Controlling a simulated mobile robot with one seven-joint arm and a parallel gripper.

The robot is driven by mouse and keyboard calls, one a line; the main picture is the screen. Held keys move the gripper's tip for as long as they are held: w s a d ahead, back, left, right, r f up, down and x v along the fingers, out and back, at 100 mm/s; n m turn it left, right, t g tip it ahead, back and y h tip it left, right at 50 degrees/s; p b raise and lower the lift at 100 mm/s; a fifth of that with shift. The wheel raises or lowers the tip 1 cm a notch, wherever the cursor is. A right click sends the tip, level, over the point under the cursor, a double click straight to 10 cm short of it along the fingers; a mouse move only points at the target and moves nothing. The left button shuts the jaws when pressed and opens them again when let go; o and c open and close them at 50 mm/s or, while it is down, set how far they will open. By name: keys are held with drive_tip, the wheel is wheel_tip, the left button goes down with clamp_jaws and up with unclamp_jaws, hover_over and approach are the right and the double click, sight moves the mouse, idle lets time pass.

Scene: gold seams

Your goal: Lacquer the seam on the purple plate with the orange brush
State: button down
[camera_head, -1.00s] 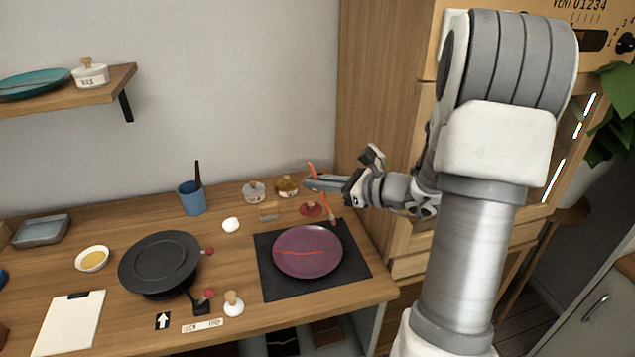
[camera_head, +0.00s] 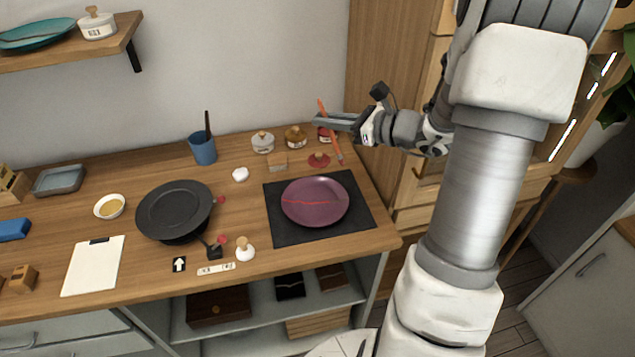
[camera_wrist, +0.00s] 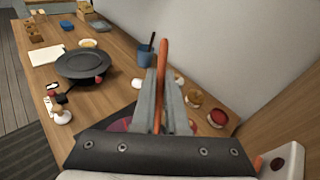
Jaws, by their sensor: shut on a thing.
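The purple plate (camera_head: 322,190) lies flat on a black mat (camera_head: 362,216) at the right of the table. A red seam (camera_head: 310,202) runs across it. My gripper (camera_head: 322,120) is shut on the orange brush (camera_head: 333,138), above the table behind the plate. The brush slants, its lower end to the right and down, apart from the plate. In the wrist view the brush (camera_wrist: 162,72) stands between the fingers (camera_wrist: 160,110), which hide most of the plate.
A dark turntable (camera_head: 176,210) stands left of the mat. Lidded jars (camera_head: 263,143) and a blue cup (camera_head: 203,150) stand at the back. A red spot (camera_head: 319,160) lies behind the plate.

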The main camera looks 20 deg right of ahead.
idle(0.3)
drive_tip(key=w+a+f+b, duration=0.2)
drive_tip(key=a+f+b, duration=0.3)
drive_tip(key=f+b, duration=0.5)
drive_tip(key=shift+a+b, duration=0.35)
drive_tip(key=shift+b, duration=0.35)
drive_tip(key=shift+w, duration=0.1)
